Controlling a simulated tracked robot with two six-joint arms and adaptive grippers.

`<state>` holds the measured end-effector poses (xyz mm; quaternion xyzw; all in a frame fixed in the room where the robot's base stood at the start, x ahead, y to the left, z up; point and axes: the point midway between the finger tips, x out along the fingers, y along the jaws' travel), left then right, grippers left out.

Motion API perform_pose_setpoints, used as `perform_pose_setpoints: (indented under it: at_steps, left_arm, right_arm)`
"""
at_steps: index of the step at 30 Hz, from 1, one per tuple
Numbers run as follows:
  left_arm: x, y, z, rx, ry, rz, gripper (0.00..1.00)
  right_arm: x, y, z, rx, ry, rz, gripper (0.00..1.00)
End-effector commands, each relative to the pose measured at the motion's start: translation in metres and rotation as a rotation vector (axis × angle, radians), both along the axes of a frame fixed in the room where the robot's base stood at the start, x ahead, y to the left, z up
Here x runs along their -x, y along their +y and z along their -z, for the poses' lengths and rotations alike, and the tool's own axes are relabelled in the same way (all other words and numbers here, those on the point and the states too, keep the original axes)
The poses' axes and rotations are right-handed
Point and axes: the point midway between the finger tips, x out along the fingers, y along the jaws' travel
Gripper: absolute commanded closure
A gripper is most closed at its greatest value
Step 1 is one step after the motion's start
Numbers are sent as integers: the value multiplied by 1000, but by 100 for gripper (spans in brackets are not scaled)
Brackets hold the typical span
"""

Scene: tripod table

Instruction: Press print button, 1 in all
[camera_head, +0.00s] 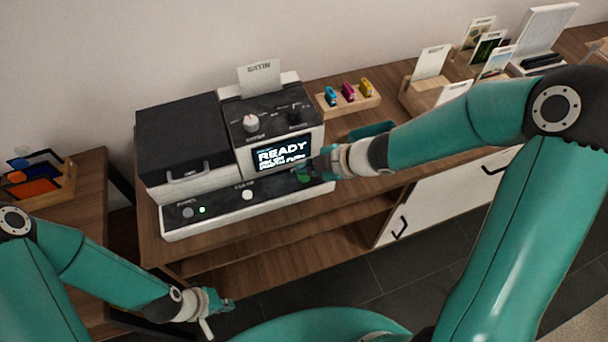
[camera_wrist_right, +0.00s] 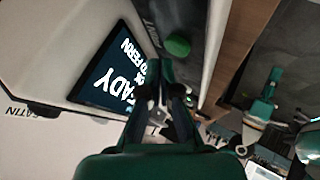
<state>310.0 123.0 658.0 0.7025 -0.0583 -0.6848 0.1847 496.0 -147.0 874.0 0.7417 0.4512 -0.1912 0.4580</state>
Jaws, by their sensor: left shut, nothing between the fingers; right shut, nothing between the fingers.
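The printer (camera_head: 200,150) stands on the wooden table, with its lit screen (camera_head: 281,153) reading READY. A green print button (camera_head: 304,178) sits on the front ledge at its right end, partly covered by my right gripper. The button (camera_wrist_right: 178,45) shows whole in the right wrist view, just beyond the fingertips. My right gripper (camera_head: 312,171) is shut and empty, close to the button; I cannot tell whether it touches. The same gripper (camera_wrist_right: 173,90) fills the middle of the wrist view. My left gripper (camera_head: 220,315) is shut and empty, low in front of the table.
Round buttons (camera_head: 247,195) and a small green light (camera_head: 202,210) sit along the printer's ledge. A wooden holder with small coloured cartridges (camera_head: 348,99) stands behind my right arm. Card stands (camera_head: 430,62) are at the back right. A rack (camera_head: 40,187) stands at the left.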

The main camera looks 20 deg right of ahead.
Motion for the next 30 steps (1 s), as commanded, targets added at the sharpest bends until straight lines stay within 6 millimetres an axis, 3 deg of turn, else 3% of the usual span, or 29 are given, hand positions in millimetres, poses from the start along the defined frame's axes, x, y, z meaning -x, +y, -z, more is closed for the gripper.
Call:
perform_pose_setpoints:
  at_steps: [30]
  left_arm:
    - [0,0,7,0,0,0,100]
  right_arm:
    - [1,1,8,1,0,-1,100]
